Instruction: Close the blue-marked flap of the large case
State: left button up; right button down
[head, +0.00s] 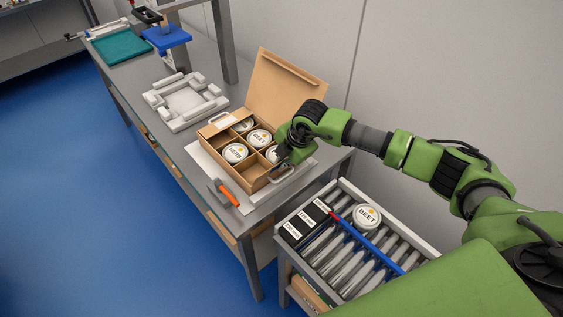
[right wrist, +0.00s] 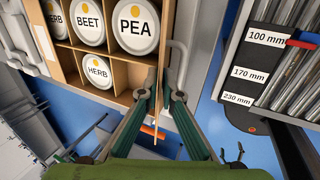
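The large case (head: 237,180) is an open brown carton with dividers. It holds several white tubs, with HERB, BEET and PEA labels readable in the right wrist view (right wrist: 131,27). Its big back lid (head: 284,88) stands up, and a small flap (head: 214,121) sticks out at the left end. I cannot make out a blue mark on any flap. My right gripper (head: 279,164) is at the case's right end, pointing down. My left gripper is out of view.
An orange-handled tool (head: 228,193) lies in front of the case. A grey fixture (head: 185,101) and a teal tray (head: 122,45) are farther left. A roller rack (head: 384,289) at the right holds a BEET tub (head: 367,216) and a black labelled block (head: 304,224).

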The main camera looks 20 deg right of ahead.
jog(key=shift+w+a+r+g, duration=0.1)
jog(key=shift+w+g, duration=0.05)
jog(key=shift+g, duration=0.15)
dwell(0.6)
jog(key=shift+w+a+g+h+b, duration=0.15)
jog(key=shift+w+g+h+b, duration=0.15)
jog(key=shift+g+b, duration=0.4)
jog(key=shift+w+a+g+h+b, duration=0.1)
jog(key=shift+w+g+h+b, duration=0.3)
jog(key=shift+g+b, duration=0.6)
jog(key=g+b, duration=0.1)
jog(key=b, duration=0.4)
jog(key=shift+w+a+g+h, duration=0.1)
jog(key=shift+w+g+h, duration=0.2)
jog(key=shift+g+h, duration=0.1)
jog(key=shift+w+r+g+b, duration=0.1)
jog(key=shift+g+b, duration=0.3)
jog(key=shift+b, duration=0.95)
jog(key=c, duration=2.3)
grip_release()
jog(key=shift+c, duration=0.2)
